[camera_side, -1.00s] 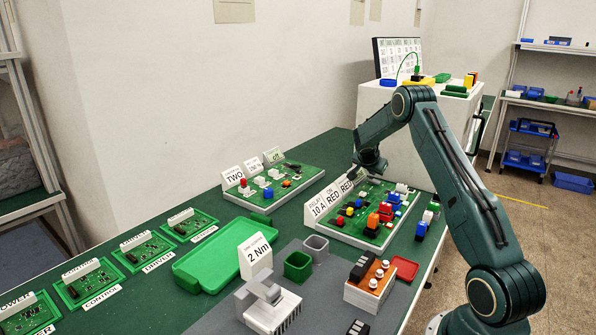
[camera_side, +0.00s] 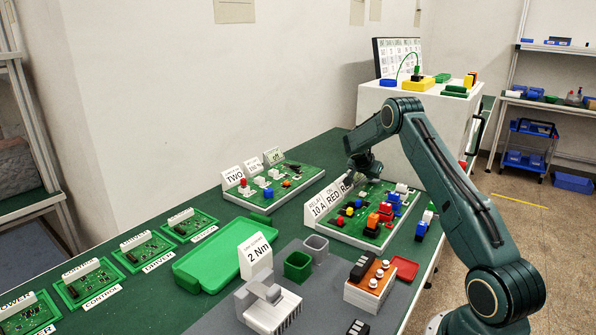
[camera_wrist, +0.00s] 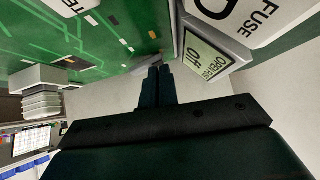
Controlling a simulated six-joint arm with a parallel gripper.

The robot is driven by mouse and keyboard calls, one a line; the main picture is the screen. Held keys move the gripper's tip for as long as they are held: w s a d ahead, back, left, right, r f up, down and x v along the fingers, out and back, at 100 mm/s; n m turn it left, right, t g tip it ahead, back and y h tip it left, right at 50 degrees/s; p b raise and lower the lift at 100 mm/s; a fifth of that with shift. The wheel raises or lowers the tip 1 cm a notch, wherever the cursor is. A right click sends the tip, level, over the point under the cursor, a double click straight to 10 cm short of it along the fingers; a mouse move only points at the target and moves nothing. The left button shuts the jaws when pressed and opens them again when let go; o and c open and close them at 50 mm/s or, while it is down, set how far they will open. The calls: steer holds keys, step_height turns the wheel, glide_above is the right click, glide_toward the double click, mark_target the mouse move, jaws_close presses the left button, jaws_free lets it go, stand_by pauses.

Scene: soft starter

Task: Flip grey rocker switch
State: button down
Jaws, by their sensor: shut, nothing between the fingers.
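In the side view my gripper (camera_side: 352,178) is low over the far end of the right green board (camera_side: 348,227), near its row of label cards. In the wrist view its two dark fingers (camera_wrist: 155,70) are together, with nothing held. A tilted card reading "Off" (camera_wrist: 205,57) stands just right of the fingertips. A green board with printed tracks (camera_wrist: 105,35) fills the upper left. A pale grey stepped part (camera_wrist: 42,103) is on the left. I cannot tell which part is the grey rocker switch.
The right board carries several coloured blocks close together. A second board (camera_side: 240,193) with cards stands to its left. A "FUSE" card (camera_wrist: 265,18) is at the wrist view's upper right. A white box (camera_side: 385,127) stands behind my arm.

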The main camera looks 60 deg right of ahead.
steer(key=shift+w+a+f, duration=0.15)
steer(key=shift+w+f, duration=0.1)
steer(key=shift+f, duration=0.4)
steer(key=shift+s, duration=0.9)
steer(key=shift+s+r, duration=0.1)
steer(key=shift+r, duration=0.55)
steer(key=r, duration=0.2)
steer(key=w+r, duration=0.1)
steer(key=r, duration=0.1)
steer(key=shift+w+a+r, duration=0.15)
steer(key=shift+w+r, duration=0.05)
steer(key=shift+r, duration=0.1)
steer(key=v, duration=0.9)
steer(key=shift+w, duration=0.45)
